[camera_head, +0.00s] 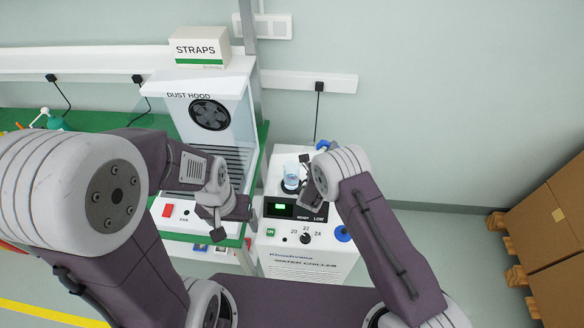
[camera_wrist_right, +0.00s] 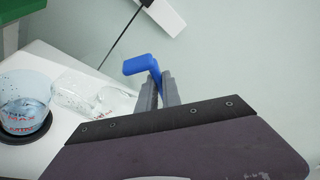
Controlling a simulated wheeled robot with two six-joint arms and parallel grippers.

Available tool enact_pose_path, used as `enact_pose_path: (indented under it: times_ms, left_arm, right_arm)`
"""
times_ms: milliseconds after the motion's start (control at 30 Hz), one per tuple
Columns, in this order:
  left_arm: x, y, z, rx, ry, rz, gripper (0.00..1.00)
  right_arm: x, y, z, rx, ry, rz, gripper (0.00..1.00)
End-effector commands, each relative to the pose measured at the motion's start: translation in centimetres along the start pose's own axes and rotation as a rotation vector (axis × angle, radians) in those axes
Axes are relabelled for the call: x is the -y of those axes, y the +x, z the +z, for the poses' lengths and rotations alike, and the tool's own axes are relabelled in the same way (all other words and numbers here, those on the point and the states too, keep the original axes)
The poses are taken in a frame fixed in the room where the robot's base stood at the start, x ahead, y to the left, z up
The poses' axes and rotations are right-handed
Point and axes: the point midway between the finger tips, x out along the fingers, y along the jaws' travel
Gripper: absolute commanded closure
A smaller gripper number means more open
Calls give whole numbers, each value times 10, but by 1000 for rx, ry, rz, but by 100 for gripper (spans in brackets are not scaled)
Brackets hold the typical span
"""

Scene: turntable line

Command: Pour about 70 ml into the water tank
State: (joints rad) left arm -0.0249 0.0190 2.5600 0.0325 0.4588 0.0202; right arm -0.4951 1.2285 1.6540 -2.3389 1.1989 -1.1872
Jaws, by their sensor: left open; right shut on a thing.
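The water tank (camera_head: 291,173) is a small clear vessel on a dark round seat on top of the white water chiller (camera_head: 310,262). In the right wrist view the water tank (camera_wrist_right: 24,98) holds bluish water and has red marking on its wall. My right gripper (camera_wrist_right: 158,88) is shut on the blue handle (camera_wrist_right: 143,66) of a clear jug (camera_wrist_right: 92,95). The jug is beside the tank; its tilt and water level are hard to tell. In the head view the blue handle (camera_head: 323,146) shows behind my right wrist. My left gripper (camera_head: 240,212) is open and empty, left of the chiller.
The chiller front has a green-lit display (camera_head: 283,207), a knob (camera_head: 306,238) and a blue round part (camera_head: 342,234). The dust hood (camera_head: 205,100) with a STRAPS box (camera_head: 198,47) stands left. Cardboard boxes (camera_head: 550,230) stand at far right. A cable (camera_head: 318,115) hangs behind the chiller.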

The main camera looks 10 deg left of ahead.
Motion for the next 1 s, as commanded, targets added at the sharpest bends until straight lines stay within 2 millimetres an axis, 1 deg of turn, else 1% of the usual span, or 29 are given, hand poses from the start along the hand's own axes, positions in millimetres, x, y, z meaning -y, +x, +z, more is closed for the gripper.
enact_pose_path:
  times_ms: [300,1000]
  left_arm:
    - [0,-1,0,0,0,0,19]
    - [0,-1,0,0,0,0,19]
  right_arm:
    - [5,-1,2,1,-30,-17,100]
    - [8,-4,6,-1,-79,-43,100]
